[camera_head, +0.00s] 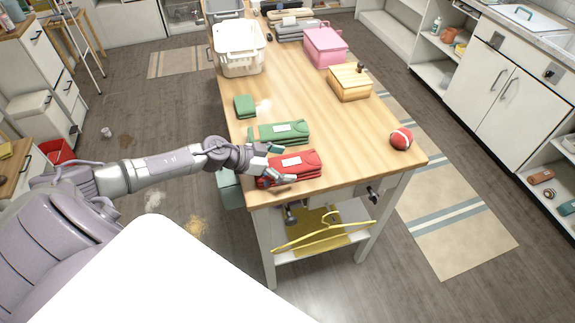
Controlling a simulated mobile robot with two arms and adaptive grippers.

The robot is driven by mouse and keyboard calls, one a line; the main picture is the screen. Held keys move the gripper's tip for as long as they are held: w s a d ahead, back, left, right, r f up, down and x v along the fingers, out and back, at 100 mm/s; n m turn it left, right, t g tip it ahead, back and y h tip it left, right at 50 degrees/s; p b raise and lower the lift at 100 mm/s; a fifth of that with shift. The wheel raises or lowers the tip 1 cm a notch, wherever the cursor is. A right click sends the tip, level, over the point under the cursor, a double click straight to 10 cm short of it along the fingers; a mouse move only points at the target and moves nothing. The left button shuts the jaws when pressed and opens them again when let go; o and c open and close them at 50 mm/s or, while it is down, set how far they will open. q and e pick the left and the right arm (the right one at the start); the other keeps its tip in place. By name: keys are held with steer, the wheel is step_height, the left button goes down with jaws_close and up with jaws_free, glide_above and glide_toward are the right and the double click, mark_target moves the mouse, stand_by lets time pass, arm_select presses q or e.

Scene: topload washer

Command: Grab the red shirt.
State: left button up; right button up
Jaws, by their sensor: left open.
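The folded red shirt (305,168) lies near the front left corner of the wooden table (345,172), with a white label on top. My left gripper (283,164) reaches in from the left at the shirt's left end. Its fingers are spread, one toward the shirt's far side and one toward its near side. Whether they touch the cloth I cannot tell. The gripper hides part of the shirt's left end. My right gripper does not show.
A folded green shirt (290,131) lies just behind the red one. A small green folded cloth (244,105) lies farther back. A red and white ball (401,139) sits at the right. A wooden box (349,83), pink box (325,48) and white basket (238,51) stand behind.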

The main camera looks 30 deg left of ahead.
mark_target(286, 163)
arm_select(q)
steer(key=shift+w+d+f, duration=0.15)
steer(key=shift+w+d, duration=0.1)
steer(key=shift+s, duration=0.1)
steer(key=c, duration=1.4)
steer(key=shift+o, duration=0.2)
steer(key=shift+r, duration=0.6)
step_height(286, 163, up, 3)
steer(key=shift+s+a+r, duration=0.1)
steer(key=shift+s+r, duration=0.05)
steer(key=s+d+r+p, duration=0.1)
steer(key=s+r+p, duration=0.2)
steer(key=s+r, duration=0.3)
steer(key=shift+s+d+r, duration=0.25)
steer(key=shift+s+r, duration=0.05)
steer(key=shift+s, duration=2.35)
